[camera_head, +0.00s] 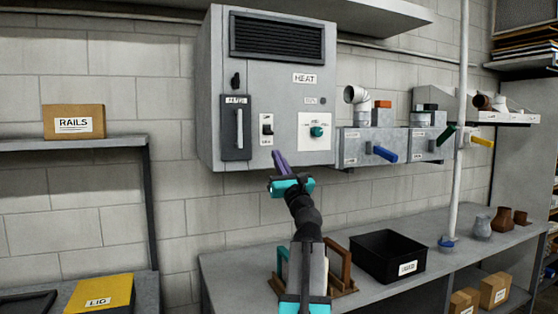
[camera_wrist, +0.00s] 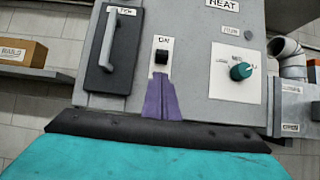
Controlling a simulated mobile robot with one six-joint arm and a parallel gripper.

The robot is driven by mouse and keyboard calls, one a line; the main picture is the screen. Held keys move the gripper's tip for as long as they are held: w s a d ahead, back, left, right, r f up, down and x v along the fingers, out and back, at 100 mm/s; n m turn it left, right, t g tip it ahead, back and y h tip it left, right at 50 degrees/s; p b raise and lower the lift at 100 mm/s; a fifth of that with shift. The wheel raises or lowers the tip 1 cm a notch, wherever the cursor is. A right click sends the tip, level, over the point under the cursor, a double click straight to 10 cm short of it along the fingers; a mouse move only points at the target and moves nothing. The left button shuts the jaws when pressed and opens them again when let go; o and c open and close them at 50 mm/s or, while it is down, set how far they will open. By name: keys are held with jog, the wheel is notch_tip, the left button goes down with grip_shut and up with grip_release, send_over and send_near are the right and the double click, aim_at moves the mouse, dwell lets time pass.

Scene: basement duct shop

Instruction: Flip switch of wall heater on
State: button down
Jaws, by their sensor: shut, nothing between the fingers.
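The wall heater (camera_head: 220,150) is a grey box marked HEAT on the block wall. Its switch (camera_head: 267,130) is a small black rocker on a white plate, low on the front between a dark handled panel and a teal knob. The wrist view shows the switch (camera_wrist: 161,57) with ON printed above it. My gripper (camera_head: 280,158), with purple fingers, is shut and empty, just below the switch plate. In the wrist view the fingertips (camera_wrist: 159,82) overlap the plate's lower part, below the black rocker. Whether they touch the plate cannot be told.
The teal knob (camera_head: 316,132) and the handled panel (camera_head: 236,128) flank the switch closely. Grey boxes with a blue handle (camera_head: 385,154) are at the right. A bench below holds a black bin (camera_head: 388,257). A white pipe (camera_head: 459,120) stands farther right.

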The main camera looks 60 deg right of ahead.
aim_at(269, 132)
jog(key=shift+p+x, duration=1.2)
jog(key=shift+x, duration=2.65)
jog(key=shift+a+r+p, duration=0.1)
jog(key=shift+r+p, duration=0.05)
jog(key=shift+p, duration=0.4)
jog(key=shift+g, duration=0.3)
